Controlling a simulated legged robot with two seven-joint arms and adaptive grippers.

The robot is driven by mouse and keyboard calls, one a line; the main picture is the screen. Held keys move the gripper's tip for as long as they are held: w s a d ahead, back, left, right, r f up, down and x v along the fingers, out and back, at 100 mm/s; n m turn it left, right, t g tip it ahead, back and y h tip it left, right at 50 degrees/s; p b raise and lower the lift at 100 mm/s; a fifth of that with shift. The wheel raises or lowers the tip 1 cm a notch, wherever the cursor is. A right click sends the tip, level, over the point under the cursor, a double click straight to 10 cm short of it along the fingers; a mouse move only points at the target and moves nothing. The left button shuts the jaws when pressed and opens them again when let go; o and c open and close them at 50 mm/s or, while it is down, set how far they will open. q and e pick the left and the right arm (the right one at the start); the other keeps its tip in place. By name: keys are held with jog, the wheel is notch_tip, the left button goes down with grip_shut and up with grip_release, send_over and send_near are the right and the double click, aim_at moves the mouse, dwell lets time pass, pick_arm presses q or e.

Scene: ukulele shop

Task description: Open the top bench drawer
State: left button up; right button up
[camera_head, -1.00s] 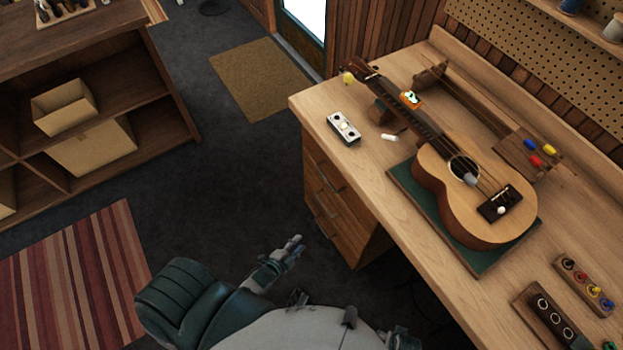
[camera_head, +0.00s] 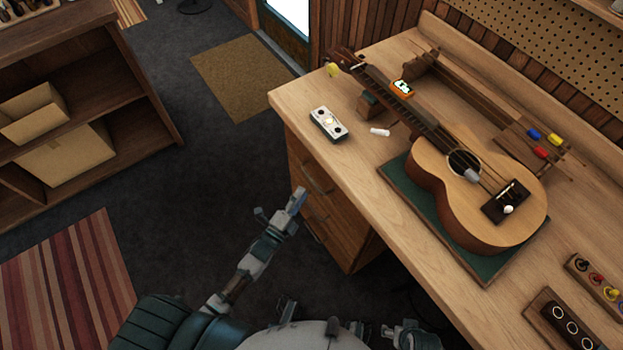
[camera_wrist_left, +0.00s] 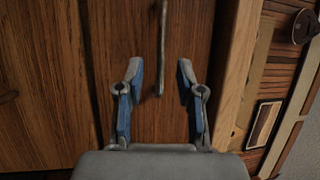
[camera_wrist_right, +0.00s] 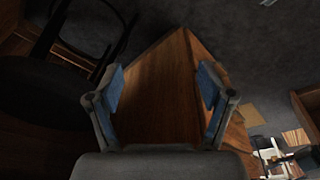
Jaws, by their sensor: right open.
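The bench drawers are in a brown wooden cabinet under the left end of the bench. The top drawer (camera_head: 311,166) looks closed, with a dark bar handle (camera_head: 318,180). My left gripper (camera_head: 297,200) is in front of the drawer fronts, close to that handle. In the left wrist view my left gripper (camera_wrist_left: 160,72) is open, and a bar handle (camera_wrist_left: 162,45) reaches between its fingers without being gripped. My right gripper (camera_wrist_right: 162,80) is open and empty in the right wrist view, facing a wooden cabinet (camera_wrist_right: 165,105).
The bench top (camera_head: 300,100) overhangs the drawers and carries a ukulele (camera_head: 480,195) on a green mat (camera_head: 425,205) and a small white pedal-like box (camera_head: 328,124). A shelf with cardboard boxes (camera_head: 65,155) stands at left.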

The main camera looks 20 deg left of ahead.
aim_at(312, 179)
pick_arm(q)
jog(key=x, duration=0.7)
jog(key=shift+f+b, duration=0.1)
jog(key=shift+b, duration=0.25)
pick_arm(e)
jog(key=shift+w+a+r+t, duration=0.15)
jog(key=shift+w+t, duration=0.15)
jog(key=shift+w, duration=0.25)
jog(key=shift+w+a+r+t, duration=0.15)
jog(key=shift+w+t, duration=0.15)
jog(key=shift+w, duration=0.25)
pick_arm(q)
jog(key=shift+c, duration=0.3)
grip_shut()
